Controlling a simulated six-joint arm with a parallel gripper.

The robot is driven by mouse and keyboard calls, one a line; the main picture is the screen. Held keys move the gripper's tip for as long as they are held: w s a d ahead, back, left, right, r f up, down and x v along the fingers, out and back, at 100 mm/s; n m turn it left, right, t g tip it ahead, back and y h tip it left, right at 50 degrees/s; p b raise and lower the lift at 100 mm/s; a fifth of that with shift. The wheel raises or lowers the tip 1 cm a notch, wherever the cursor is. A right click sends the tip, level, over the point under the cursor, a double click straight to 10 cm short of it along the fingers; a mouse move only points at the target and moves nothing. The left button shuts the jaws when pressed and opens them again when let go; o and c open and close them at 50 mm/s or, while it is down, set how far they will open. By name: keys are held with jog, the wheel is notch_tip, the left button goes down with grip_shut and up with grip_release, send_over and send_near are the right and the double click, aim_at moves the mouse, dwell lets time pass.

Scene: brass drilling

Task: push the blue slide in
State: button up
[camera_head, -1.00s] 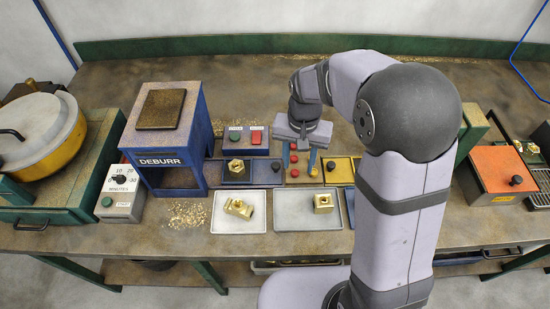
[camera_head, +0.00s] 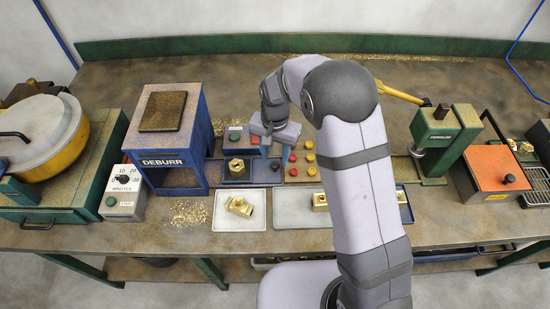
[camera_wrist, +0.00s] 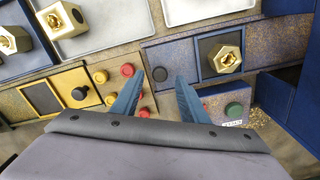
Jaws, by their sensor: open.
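The blue slide (camera_head: 258,174) lies beside the DEBURR machine (camera_head: 165,150) in the head view, with a brass hex part (camera_head: 236,168) in its dark nest. My gripper (camera_head: 268,149) is open and empty, over the knob end of the slide in the head view.
A control box with a green button (camera_wrist: 234,110) stands close behind the slide. Small red and yellow buttons (camera_head: 309,158) lie to its right. A white tray (camera_head: 222,220) with a brass part is in front. A yellow slide (camera_wrist: 60,92) with its own black knob is nearby.

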aim_at(252, 169)
jog(key=shift+f+p, duration=0.3)
jog(key=shift+f, duration=1.1)
grip_shut()
jog(key=a+b, duration=0.1)
jog(key=a, duration=0.8)
jog(key=shift+a, duration=0.3)
jog(key=shift+d+r, duration=0.1)
grip_release()
